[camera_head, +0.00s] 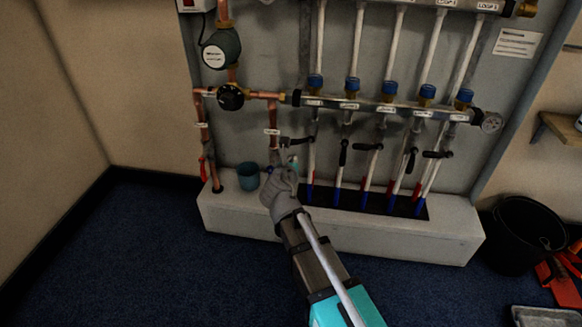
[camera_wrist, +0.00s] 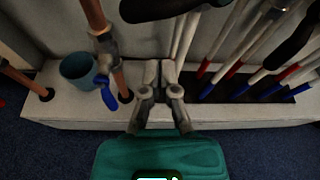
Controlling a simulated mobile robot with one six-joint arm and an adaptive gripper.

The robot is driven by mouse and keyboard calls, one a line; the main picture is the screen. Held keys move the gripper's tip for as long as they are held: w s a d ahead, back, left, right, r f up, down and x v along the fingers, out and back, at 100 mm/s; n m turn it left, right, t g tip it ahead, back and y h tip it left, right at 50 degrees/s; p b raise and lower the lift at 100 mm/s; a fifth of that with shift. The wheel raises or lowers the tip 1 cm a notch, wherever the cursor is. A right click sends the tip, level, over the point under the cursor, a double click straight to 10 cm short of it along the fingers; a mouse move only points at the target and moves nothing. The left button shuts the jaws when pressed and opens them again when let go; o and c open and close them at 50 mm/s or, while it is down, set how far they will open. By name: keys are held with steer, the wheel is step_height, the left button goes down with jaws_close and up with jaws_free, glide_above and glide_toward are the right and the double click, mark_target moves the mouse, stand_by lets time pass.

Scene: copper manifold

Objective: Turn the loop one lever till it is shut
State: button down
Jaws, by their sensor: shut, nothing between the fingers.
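Several black levers sit on white pipes below the lower manifold bar. The leftmost lever (camera_head: 295,141) lies roughly level, across its pipe, pointing left; it seems to be loop one's, but the small labels are hard to read. In the wrist view a black lever (camera_wrist: 165,8) crosses the top edge, partly cut off. My gripper (camera_head: 289,168) is just below the leftmost lever in the head view. In the wrist view my gripper (camera_wrist: 160,72) has its fingers together and empty, apart from the lever in the picture.
A blue-handled valve (camera_wrist: 107,97) on a copper pipe and a teal cup (camera_wrist: 78,70) are left of my gripper. The second lever (camera_head: 343,153) hangs along its pipe to the right. A white plinth (camera_head: 340,227) runs below. A black bucket (camera_head: 526,236) stands right.

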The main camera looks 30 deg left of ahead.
mark_target(298, 142)
steer(key=shift+w+a+r+p, duration=0.3)
steer(key=shift+r+p, duration=0.25)
steer(key=shift+r, duration=0.15)
steer(key=shift+w+a+r+p, duration=0.15)
steer(key=shift+w+r+p, duration=0.15)
steer(key=shift+r+p, duration=0.3)
steer(key=shift+a, duration=0.1)
